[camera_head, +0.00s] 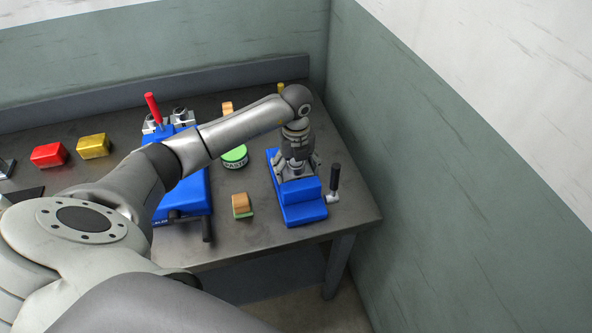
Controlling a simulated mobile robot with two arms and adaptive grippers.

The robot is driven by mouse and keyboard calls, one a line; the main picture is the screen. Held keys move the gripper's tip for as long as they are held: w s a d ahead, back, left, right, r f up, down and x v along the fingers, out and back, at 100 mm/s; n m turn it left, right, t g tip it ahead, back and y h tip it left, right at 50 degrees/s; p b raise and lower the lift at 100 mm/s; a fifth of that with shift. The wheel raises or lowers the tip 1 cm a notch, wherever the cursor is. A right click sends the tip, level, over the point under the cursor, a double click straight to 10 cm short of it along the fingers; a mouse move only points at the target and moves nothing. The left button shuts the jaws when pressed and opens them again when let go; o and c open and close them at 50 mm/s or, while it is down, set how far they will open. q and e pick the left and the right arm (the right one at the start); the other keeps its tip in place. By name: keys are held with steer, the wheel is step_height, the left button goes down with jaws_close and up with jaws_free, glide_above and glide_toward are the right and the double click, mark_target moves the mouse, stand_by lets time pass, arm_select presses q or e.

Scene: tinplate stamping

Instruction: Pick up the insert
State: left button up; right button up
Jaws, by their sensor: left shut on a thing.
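My left gripper (298,166) points down over a blue fixture (306,214) at the right end of the dark workbench. Its fingers are shut on a small grey piece in the fixture, which I take to be the insert; the fingers and the fixture's raised blue front block hide most of it. I cannot tell whether the piece is lifted clear or still seated. A dark-handled lever (335,177) stands at the fixture's right side. My right gripper is not in view.
A green-lidded tin (235,155), a wooden block with a green base (241,203), and red (48,155) and yellow (93,146) blocks sit on the bench (262,246). Walls close off the back and right.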

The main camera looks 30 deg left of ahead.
arm_select(q)
steer(key=shift+r, duration=0.1)
steer(key=c, duration=0.4)
steer(key=shift+w, duration=0.1)
steer(key=shift+r+b, duration=0.55)
steer(key=shift+r, duration=0.1)
steer(key=s+r+b, duration=0.1)
steer(key=s+r, duration=0.3)
steer(key=s+d+r+b, duration=0.1)
steer(key=s+r+b, duration=0.1)
steer(key=s, duration=0.3)
steer(key=s+r+b, duration=0.2)
steer(key=s+r, duration=0.3)
steer(key=shift+d+r, duration=0.3)
